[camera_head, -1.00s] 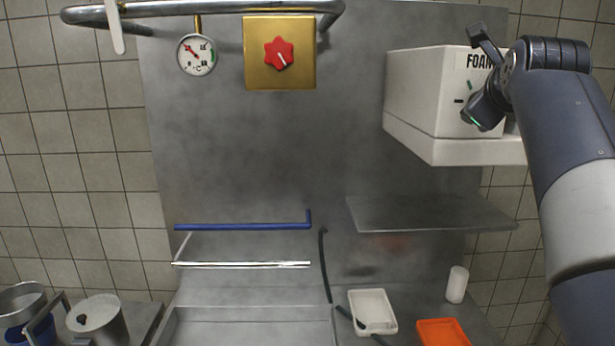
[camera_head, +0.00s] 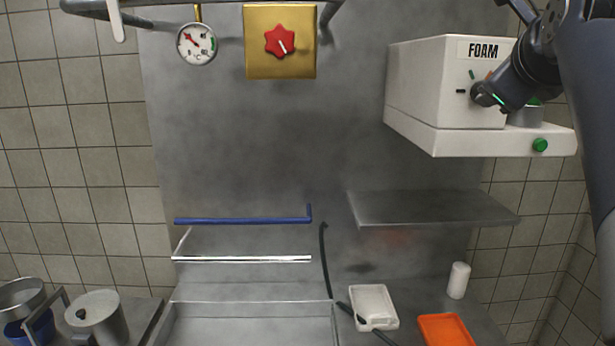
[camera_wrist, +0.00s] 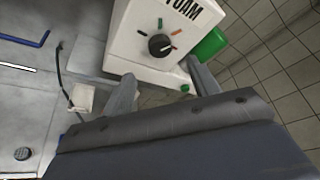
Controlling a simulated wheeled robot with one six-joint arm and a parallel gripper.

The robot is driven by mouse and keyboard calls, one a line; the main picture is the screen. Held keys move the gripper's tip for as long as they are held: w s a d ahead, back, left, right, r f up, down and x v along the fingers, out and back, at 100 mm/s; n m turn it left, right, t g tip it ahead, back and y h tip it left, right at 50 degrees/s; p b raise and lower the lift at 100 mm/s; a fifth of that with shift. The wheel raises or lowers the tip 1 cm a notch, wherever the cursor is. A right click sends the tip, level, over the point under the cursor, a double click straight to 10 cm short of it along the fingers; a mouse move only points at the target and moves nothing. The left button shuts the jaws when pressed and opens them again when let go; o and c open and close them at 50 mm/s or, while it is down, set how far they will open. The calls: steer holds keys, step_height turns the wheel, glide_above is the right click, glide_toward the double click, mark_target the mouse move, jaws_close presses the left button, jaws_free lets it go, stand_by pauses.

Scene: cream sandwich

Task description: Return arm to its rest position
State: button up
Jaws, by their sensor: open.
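My gripper (camera_wrist: 160,88) is open in the wrist view, its two grey fingers apart with nothing between them. Beyond the fingers is the front of the white FOAM machine (camera_wrist: 128,40) with its black knob. In the head view my arm comes in from the right edge, and its dark wrist part overlaps the right side of the FOAM machine (camera_head: 425,80). The fingertips cannot be made out clearly there. I cannot tell how far the gripper is from the machine.
A green button (camera_head: 540,145) is on the machine's base. A steel shelf (camera_head: 430,208) is below it. A white tray (camera_head: 373,305), an orange tray (camera_head: 445,330) and a white cylinder (camera_head: 458,280) stand lower down. A gold panel with a red knob (camera_head: 279,41) is on the wall.

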steer(key=w+d+f+n+t+h, duration=0.2)
steer(key=w+n+t, duration=0.3)
steer(key=n, duration=0.8)
steer(key=w+f, duration=0.1)
steer(key=w, duration=0.1)
steer(key=shift+w+h, duration=0.3)
steer(key=shift+w, duration=0.1)
steer(key=n+p, duration=0.1)
steer(key=p, duration=0.2)
steer(key=shift+d+p, duration=0.15)
steer(key=shift+p, duration=0.25)
steer(key=shift+f+n+t+y, duration=0.2)
steer(key=shift+n+t+y, duration=0.35)
steer(key=shift+n, duration=0.8)
steer(key=shift+f+n+t+y, duration=0.2)
steer(key=shift+n+t+y, duration=0.3)
steer(key=shift+n, duration=0.85)
